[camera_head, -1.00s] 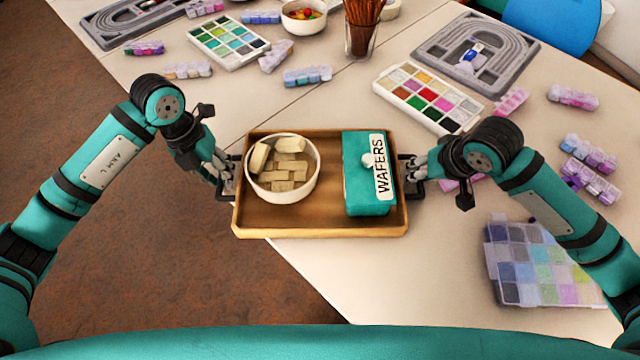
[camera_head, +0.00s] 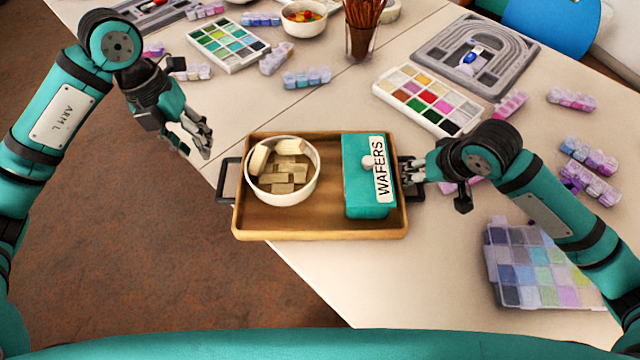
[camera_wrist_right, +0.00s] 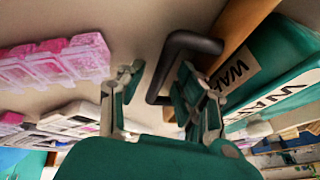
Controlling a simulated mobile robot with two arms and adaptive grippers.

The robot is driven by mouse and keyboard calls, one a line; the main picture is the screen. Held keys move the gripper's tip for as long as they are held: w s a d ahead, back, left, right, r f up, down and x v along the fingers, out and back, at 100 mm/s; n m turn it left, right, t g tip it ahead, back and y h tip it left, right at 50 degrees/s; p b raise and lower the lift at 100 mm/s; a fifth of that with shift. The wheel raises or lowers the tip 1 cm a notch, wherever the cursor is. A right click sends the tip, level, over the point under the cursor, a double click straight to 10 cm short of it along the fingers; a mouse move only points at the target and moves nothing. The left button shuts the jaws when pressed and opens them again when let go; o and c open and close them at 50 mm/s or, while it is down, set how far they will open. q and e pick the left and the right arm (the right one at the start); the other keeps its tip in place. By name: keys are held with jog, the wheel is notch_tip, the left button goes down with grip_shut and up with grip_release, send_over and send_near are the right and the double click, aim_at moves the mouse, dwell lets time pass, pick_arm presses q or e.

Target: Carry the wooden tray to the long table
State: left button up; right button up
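The wooden tray (camera_head: 320,222) lies on the white table, its near left part jutting past the edge. It bears a white bowl (camera_head: 264,199) of pale wooden blocks and a teal box (camera_head: 355,180) marked WAFERS. My left gripper (camera_head: 194,146) is open and empty, up and left of the tray's black left handle (camera_head: 228,180). My right gripper (camera_head: 410,172) is at the right handle. In the right wrist view its fingers (camera_wrist_right: 155,90) stand apart, with the black handle (camera_wrist_right: 190,42) between them and a gap on one side.
The table (camera_head: 330,285) holds bead boxes, a paint-like palette (camera_head: 428,98), a grey bead board (camera_head: 475,55), a cup of brown sticks (camera_head: 361,35) and a candy bowl (camera_head: 303,30). A bead case (camera_head: 535,265) lies at the right. Brown floor (camera_head: 150,260) is open at left.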

jog(key=v, duration=1.2)
dwell(0.3)
